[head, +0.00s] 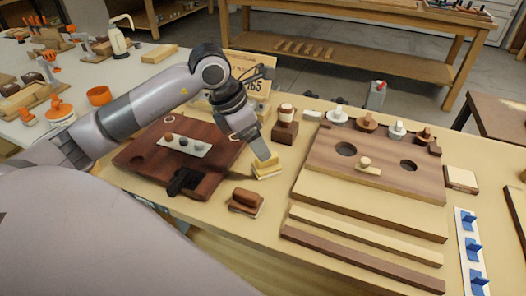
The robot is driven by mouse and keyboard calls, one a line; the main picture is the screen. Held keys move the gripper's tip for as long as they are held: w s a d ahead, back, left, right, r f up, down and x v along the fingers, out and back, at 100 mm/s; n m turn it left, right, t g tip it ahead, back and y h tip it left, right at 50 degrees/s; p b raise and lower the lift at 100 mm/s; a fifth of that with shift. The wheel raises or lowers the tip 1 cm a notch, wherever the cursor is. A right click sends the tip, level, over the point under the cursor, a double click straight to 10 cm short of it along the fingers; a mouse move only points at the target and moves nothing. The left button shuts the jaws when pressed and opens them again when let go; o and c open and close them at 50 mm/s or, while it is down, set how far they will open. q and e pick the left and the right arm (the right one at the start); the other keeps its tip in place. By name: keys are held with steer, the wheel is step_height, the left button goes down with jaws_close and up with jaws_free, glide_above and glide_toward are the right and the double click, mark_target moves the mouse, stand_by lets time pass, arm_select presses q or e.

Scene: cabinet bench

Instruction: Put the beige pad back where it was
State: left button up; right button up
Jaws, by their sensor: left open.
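The beige pad (267,171) is a small pale yellow block on the bench top, between the dark brown board and the long wooden board. My left gripper (263,157) points down right at the pad, its fingertips at or just above the pad's upper side. It is open; whether the fingers touch the pad or straddle it, I cannot tell. The left arm comes in from the left over the dark brown board. My right gripper is not in view.
A brown block (246,199) sits just in front of the pad. The dark brown board (140,155) bears a grey plate and a black item. A wooden block with a round top (285,130) stands behind. The long board (385,165) with holes lies right.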

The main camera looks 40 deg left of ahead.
arm_select(q)
steer(key=v, duration=0.4)
stand_by(0.6)
